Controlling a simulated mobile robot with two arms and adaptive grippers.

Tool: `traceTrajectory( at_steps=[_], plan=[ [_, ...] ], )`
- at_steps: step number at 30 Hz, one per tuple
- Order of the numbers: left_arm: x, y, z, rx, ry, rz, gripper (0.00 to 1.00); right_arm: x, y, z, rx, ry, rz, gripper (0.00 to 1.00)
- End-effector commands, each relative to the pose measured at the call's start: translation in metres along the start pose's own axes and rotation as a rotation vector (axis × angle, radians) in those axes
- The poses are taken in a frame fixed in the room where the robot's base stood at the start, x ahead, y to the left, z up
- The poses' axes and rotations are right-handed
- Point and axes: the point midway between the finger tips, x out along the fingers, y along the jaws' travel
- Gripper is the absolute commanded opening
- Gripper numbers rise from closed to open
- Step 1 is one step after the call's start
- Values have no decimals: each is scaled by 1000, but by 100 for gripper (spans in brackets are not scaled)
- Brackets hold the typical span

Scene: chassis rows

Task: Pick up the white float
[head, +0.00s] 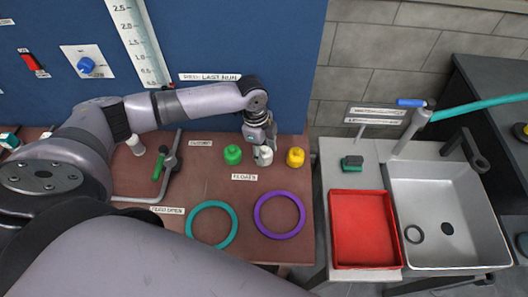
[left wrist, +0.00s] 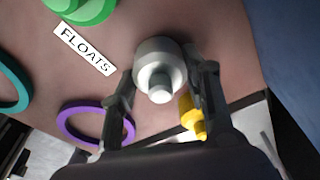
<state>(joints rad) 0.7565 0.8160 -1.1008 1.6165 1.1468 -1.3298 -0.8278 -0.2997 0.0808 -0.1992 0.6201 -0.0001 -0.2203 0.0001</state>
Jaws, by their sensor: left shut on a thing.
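The white float (head: 263,156) stands on the brown table between a green float (head: 232,155) and a yellow float (head: 295,157). My left gripper (head: 264,146) comes down on it from above in the head view. In the left wrist view the white float (left wrist: 158,72) sits between the two fingers of my left gripper (left wrist: 162,88), which is shut on it. Whether the float's base touches the table cannot be told. My right gripper is not in view.
A teal ring (head: 212,203) and a purple ring (head: 279,194) lie at the table's front. A "FLOATS" label (head: 244,177) lies before the floats. To the right are a red tray (head: 362,229) and a sink (head: 440,190). A bent metal stand (head: 170,165) is left.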

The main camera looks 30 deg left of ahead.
Motion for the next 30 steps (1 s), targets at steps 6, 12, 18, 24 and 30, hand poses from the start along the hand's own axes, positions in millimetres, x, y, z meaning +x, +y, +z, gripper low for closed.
traceTrajectory(
  at_steps=[6, 12, 18, 24, 30],
  plan=[
    [-17, -1, -3, 0, 1, -3, 17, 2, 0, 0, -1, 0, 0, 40],
    [-57, -2, -8, 2, 1, -7, 17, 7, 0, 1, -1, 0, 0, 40],
    [-111, -2, -17, 1, 1, -7, 17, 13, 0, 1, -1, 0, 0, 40],
    [-157, -1, -24, 1, 1, -5, 17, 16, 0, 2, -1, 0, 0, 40],
    [-186, -1, -28, 0, 1, -4, 17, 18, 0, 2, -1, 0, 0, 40]
  ],
)
